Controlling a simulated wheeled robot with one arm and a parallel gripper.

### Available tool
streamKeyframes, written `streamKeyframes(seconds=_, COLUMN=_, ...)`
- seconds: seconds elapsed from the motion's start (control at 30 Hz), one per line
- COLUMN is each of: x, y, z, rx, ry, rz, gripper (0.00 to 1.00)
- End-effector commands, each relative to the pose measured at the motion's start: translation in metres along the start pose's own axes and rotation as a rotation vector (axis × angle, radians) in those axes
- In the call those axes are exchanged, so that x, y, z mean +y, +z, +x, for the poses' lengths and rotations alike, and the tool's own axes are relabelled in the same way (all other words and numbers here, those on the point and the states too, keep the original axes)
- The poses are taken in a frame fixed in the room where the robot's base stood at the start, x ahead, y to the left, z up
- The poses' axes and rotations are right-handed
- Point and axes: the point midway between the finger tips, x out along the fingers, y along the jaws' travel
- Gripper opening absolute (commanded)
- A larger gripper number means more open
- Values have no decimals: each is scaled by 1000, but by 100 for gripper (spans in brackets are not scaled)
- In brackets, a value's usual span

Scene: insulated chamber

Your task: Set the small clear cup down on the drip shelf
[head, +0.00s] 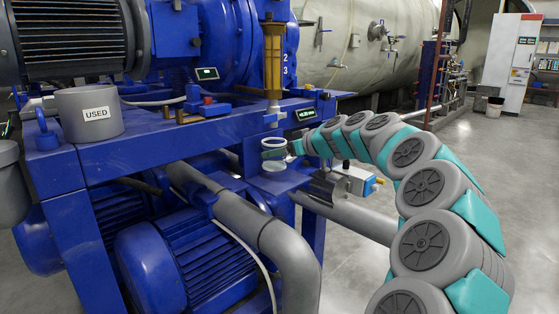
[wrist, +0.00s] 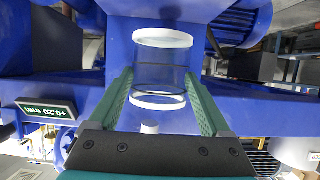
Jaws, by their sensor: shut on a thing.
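The small clear cup (head: 273,154) has whitish rings at its two ends. In the wrist view the clear cup (wrist: 158,75) sits between the two green fingers of my gripper (wrist: 160,100), which is shut on its sides. In the head view my gripper (head: 293,147) reaches it from the right, and the cup looks upright. The blue drip shelf (head: 280,184) is just under the cup at the front of the blue frame. It also shows as blue surface in the wrist view (wrist: 118,42). I cannot tell whether the cup's base touches the shelf.
A brass-coloured sight tube (head: 272,60) stands above the cup. A small display (head: 306,114) is on the blue beam. A grey pot marked USED (head: 89,114) stands on the frame at left. A grey valve body (head: 335,185) and pipes lie close below right. Open floor is at right.

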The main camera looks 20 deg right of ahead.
Motion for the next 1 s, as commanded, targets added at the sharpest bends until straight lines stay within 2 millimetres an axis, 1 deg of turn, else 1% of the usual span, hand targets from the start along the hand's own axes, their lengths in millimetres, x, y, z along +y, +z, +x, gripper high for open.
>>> streamKeyframes(seconds=0.1, x=7, y=-4, z=6, rx=3, ry=4, rz=-2, gripper=28)
streamKeyframes(seconds=0.23, x=9, y=-3, z=8, rx=3, ry=3, rz=-2, gripper=28)
streamKeyframes(seconds=0.5, x=8, y=26, z=20, rx=2, ry=1, rz=2, gripper=28)
streamKeyframes(seconds=0.97, x=8, y=33, z=23, rx=3, ry=2, rz=-1, gripper=28)
streamKeyframes(seconds=1.0, x=8, y=32, z=22, rx=3, ry=2, rz=-1, gripper=87)
